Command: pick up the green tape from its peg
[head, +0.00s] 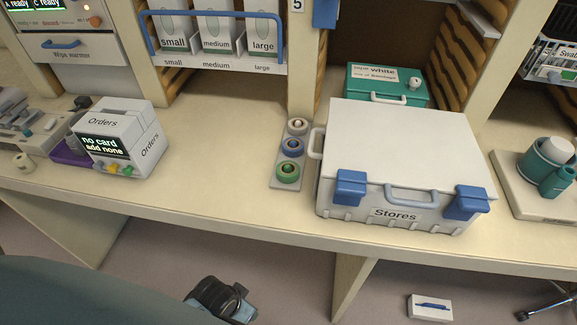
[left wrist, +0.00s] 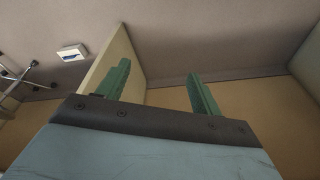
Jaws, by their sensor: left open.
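The green tape (head: 288,172) is a roll sitting on the nearest peg of a narrow grey holder (head: 276,183), left of the Stores box on the bench. A blue tape (head: 292,147) and a white tape (head: 298,126) sit behind it. Part of my left arm's end shows low in the head view, in front of the bench and apart from the tape; its fingertips cannot be made out there. In the left wrist view my left gripper (left wrist: 160,82) has two green fingers spread apart with nothing between them. My right gripper is in neither view.
The white Stores box (head: 400,140) with blue latches stands close right of the tapes. An Orders printer (head: 120,140) stands at the left. The bench top (head: 215,150) between is clear. A bench support panel (left wrist: 122,60) shows near my left fingers.

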